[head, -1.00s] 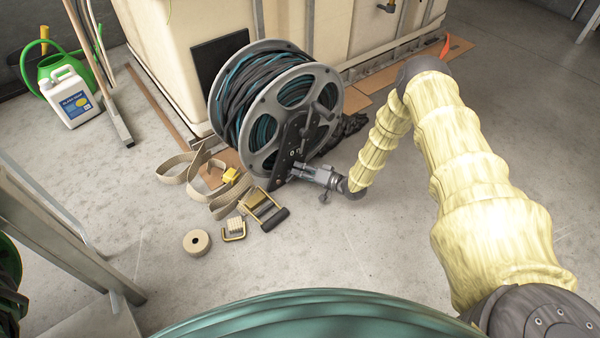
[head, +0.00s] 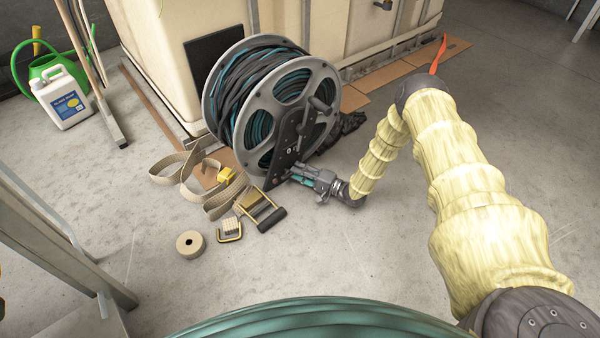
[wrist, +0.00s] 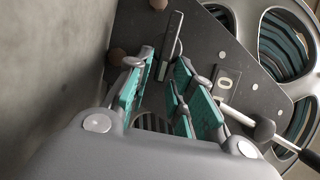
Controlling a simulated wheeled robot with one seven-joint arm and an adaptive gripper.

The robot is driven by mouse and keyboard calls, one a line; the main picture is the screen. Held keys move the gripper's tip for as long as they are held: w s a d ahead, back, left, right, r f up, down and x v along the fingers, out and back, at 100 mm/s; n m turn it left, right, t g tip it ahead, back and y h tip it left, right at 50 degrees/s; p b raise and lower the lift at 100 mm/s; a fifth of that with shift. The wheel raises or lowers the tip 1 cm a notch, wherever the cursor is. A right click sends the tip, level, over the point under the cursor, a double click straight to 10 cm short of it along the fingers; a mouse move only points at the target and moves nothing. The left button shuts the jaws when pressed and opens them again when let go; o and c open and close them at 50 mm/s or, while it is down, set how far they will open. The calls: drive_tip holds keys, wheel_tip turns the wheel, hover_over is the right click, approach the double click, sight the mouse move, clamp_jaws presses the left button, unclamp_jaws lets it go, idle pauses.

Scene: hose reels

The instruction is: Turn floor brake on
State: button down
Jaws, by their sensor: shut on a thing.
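The floor hose reel (head: 220,104) stands on the concrete, with grey flanges and dark and teal hose wound on it. A dark side plate (head: 288,150) is on its near face. My gripper (head: 300,176) reaches the low part of this plate from the right. In the wrist view, the teal-padded fingers of my gripper (wrist: 165,70) are closed around a thin dark lever (wrist: 172,38) on the plate. The lever is hidden by my gripper in the head view.
Webbing strap (head: 168,168), a ratchet buckle (head: 258,208) and a tape roll (head: 190,244) lie left of my gripper. A cream tank (head: 185,75) stands behind the reel. A crank handle (wrist: 285,143) is at right in the wrist view. Floor at front right is clear.

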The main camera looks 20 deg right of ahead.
drive_tip(key=shift+w, duration=0.1)
idle(0.3)
drive_tip(key=c, duration=1.2)
unclamp_jaws()
drive_tip(key=shift+d, duration=0.1)
drive_tip(key=v, duration=1.2)
drive_tip(key=shift+f, duration=0.1)
